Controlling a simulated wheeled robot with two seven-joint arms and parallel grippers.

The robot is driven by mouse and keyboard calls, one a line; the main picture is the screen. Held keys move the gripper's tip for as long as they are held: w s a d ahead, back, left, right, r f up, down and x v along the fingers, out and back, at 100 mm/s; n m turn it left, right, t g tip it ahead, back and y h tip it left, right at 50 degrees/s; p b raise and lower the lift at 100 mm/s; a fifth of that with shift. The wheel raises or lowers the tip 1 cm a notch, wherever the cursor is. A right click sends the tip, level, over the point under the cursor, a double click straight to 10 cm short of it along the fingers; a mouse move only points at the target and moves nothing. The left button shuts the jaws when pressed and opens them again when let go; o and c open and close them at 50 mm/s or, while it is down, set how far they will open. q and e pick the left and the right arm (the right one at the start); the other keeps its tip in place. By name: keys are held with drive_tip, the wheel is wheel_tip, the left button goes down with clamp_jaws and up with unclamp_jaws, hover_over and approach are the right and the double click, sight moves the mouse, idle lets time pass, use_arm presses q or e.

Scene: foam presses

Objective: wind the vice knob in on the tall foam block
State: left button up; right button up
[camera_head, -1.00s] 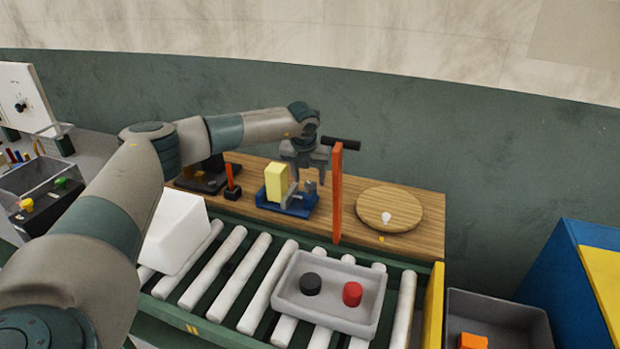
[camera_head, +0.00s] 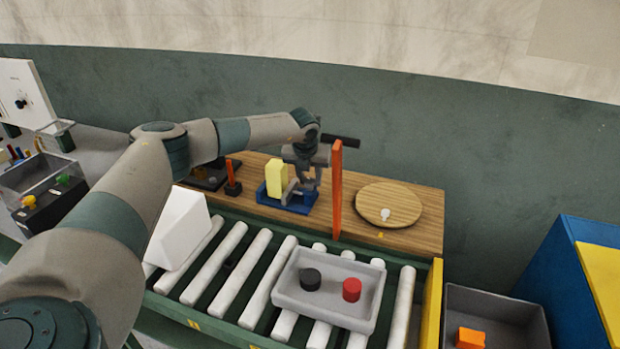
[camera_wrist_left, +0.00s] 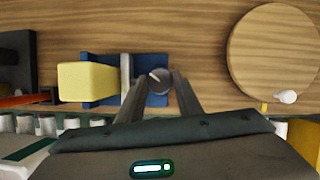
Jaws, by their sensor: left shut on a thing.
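The tall foam block (camera_head: 275,178) is pale yellow and stands upright in the small blue vice (camera_head: 299,207) on the wooden bench. In the left wrist view the foam block (camera_wrist_left: 88,82) lies left of the vice's grey jaw plate (camera_wrist_left: 126,78), very close to it; I cannot tell if they touch. My left gripper (camera_head: 306,184) points down at the right end of the vice. The wrist view shows the grey round knob (camera_wrist_left: 160,78) between its fingers, which are shut on it. The fingers partly hide the knob in the head view. My right gripper is not in view.
An orange upright panel (camera_head: 337,190) stands just right of the gripper, with a black bar by its top. A round wooden board (camera_head: 400,203) lies further right. In front, a roller conveyor carries a grey tray (camera_head: 335,318) and a white block (camera_head: 180,229).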

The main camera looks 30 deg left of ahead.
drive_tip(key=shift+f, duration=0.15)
